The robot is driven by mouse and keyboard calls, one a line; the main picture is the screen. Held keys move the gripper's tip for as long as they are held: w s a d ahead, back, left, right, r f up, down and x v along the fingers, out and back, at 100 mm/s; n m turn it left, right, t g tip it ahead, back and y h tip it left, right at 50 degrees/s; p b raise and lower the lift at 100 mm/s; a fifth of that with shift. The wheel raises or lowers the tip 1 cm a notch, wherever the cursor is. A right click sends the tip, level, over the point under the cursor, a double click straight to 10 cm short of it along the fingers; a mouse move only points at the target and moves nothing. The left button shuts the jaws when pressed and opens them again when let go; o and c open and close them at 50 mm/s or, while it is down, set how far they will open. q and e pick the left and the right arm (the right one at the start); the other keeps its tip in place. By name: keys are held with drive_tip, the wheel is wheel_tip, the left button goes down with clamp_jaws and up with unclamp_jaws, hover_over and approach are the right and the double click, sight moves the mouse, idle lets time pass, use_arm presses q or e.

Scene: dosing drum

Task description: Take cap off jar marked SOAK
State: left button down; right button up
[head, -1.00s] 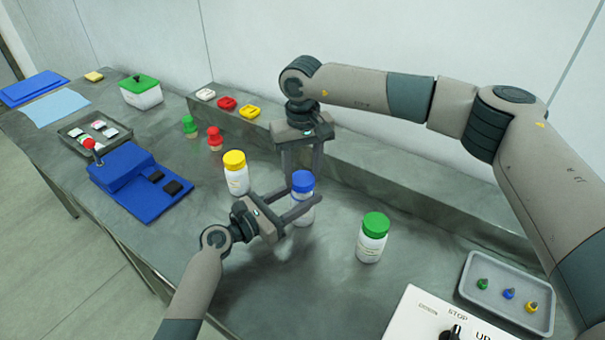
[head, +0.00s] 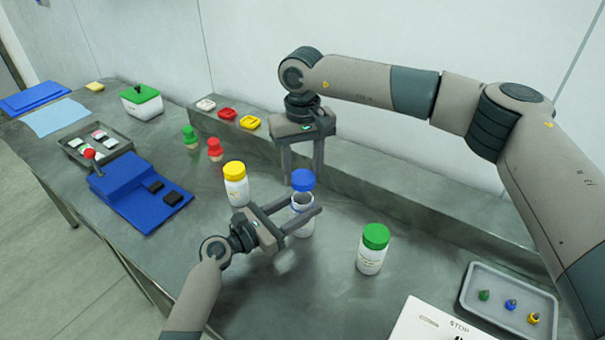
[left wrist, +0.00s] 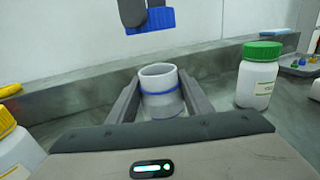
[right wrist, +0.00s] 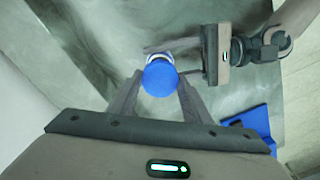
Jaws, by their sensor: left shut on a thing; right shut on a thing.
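The white jar (left wrist: 161,103) with a blue band stands upright with its mouth open, in the left wrist view. My left gripper (head: 304,209) is shut around its body. The blue cap (head: 303,179) is off the jar, just above the mouth, with a gap showing in the left wrist view. My right gripper (right wrist: 160,77) comes from above and is shut on the cap. No SOAK lettering is readable on this jar; its front is partly hidden by my left fingers.
A yellow-capped jar (head: 236,187) stands left of the held jar, and a green-capped jar (head: 373,250) stands to the right. A grey tray (head: 480,309) with small coloured pieces is at far right. A raised ledge (head: 400,200) runs along the wall.

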use_arm(q)
drive_tip(key=c, duration=0.8)
unclamp_jaws()
drive_tip(key=shift+c, duration=0.2)
drive_tip(key=shift+a, duration=0.15)
drive_tip(key=b+v, duration=0.2)
drive_tip(key=v, duration=0.8)
drive_tip(key=shift+s+a+f, duration=0.1)
drive_tip(key=shift+s+a, duration=0.05)
drive_tip(key=shift+s, duration=0.1)
use_arm(e)
wheel_tip(320, 180, down, 2)
drive_tip(key=shift+f, duration=0.15)
use_arm(q)
drive_tip(key=shift+s+a, duration=0.4)
drive_tip(key=shift+a, duration=0.1)
